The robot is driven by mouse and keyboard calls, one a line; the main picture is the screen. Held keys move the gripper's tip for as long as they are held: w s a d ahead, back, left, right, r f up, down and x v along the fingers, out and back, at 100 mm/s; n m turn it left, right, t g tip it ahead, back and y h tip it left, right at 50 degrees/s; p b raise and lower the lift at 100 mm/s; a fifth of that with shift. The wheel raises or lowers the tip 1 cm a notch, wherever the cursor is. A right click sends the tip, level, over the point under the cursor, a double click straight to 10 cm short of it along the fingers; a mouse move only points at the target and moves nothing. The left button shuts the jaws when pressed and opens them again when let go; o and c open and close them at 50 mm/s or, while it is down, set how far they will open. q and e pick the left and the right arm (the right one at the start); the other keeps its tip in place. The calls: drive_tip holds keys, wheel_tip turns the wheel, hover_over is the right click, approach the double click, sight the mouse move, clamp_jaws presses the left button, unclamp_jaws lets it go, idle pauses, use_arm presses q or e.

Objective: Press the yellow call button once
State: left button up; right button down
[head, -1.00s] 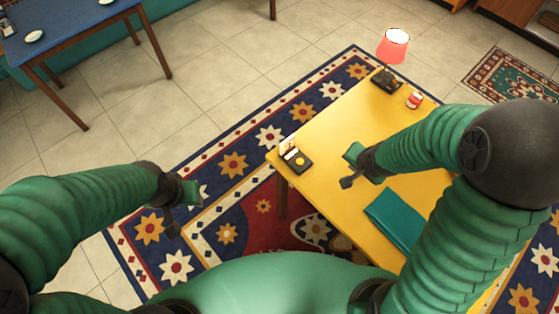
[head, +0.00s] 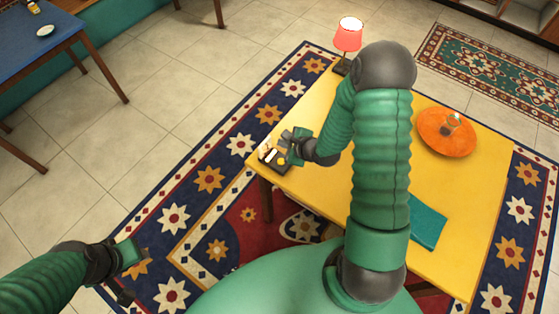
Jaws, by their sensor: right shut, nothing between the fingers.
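The yellow call button (head: 282,161) is a small round yellow spot on a dark box (head: 267,166) at the left corner of the yellow table. My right gripper (head: 288,136) is shut and empty, just beyond and above the box in the picture. Its fingers partly overlap the far side of the box. Whether they touch it, I cannot tell. My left gripper (head: 133,272) is open and empty, low at the left over the rug, away from the table.
The yellow table (head: 320,105) holds a red-shaded lamp (head: 348,36) at its far corner, an orange round tray (head: 443,142) with a glass (head: 452,122), and a teal cloth (head: 428,226). My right arm hides the table's middle. A blue table (head: 30,37) stands far left.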

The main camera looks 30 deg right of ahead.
sight(283, 163)
wheel_tip(283, 163, down, 8)
drive_tip(key=b, duration=0.7)
drive_tip(key=shift+f, duration=0.1)
drive_tip(key=shift+f+b, duration=0.25)
drive_tip(key=shift+b, duration=0.15)
drive_tip(key=shift+a, duration=0.1)
idle(1.1)
drive_tip(key=shift+f, duration=0.35)
